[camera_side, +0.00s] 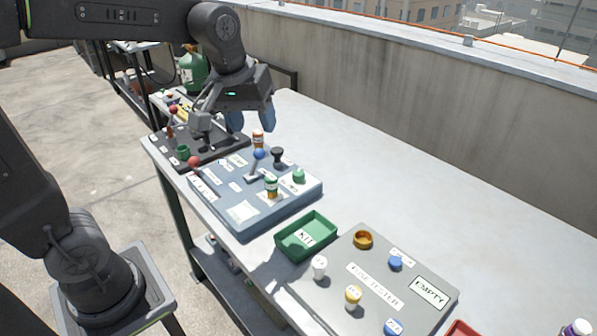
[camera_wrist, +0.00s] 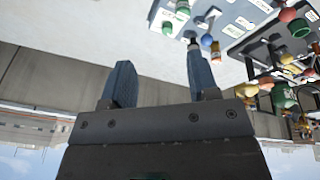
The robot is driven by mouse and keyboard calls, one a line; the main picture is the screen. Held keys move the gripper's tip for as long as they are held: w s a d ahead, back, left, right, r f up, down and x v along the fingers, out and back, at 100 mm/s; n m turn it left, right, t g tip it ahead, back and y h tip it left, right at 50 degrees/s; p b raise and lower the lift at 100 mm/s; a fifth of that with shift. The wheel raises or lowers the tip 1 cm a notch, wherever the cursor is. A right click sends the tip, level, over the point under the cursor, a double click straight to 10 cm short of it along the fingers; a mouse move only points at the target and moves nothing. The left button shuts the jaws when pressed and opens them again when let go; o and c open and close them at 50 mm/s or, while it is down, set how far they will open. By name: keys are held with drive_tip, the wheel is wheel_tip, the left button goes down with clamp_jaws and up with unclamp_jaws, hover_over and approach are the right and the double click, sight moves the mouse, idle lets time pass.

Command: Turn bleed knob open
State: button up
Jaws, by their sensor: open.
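My gripper (camera_side: 252,122) is open and empty, its blue fingers pointing down above the back of the blue-grey panel (camera_side: 222,186). The wrist view also shows the two spread fingers (camera_wrist: 158,62), with bare wall and tabletop between them. The labels are too small to read, so I cannot tell which is the bleed knob.
A dark board (camera_side: 215,150) with fittings lies behind the panel. A green KIT tray (camera_side: 291,242) and a grey board (camera_side: 345,255) with coloured caps stand in front. A concrete parapet (camera_side: 450,110) runs along the right. The tabletop between panel and parapet is clear.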

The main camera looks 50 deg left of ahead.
drive_tip(key=shift+o, duration=0.4)
drive_tip(key=w+a+f+n+g, duration=0.1)
drive_tip(key=w+a+f+n, duration=0.2)
drive_tip(key=w, duration=0.6)
drive_tip(key=shift+w+f+n+g, duration=0.3)
drive_tip(key=shift+n+g, duration=0.1)
drive_tip(key=shift+n, duration=0.5)
drive_tip(key=n+g, duration=0.1)
drive_tip(key=n, duration=0.3)
hover_over(298, 172)
wheel_tip(298, 172, down, 7)
wheel_tip(298, 172, down, 13)
drive_tip(key=shift+f, duration=0.1)
drive_tip(key=c, duration=0.9)
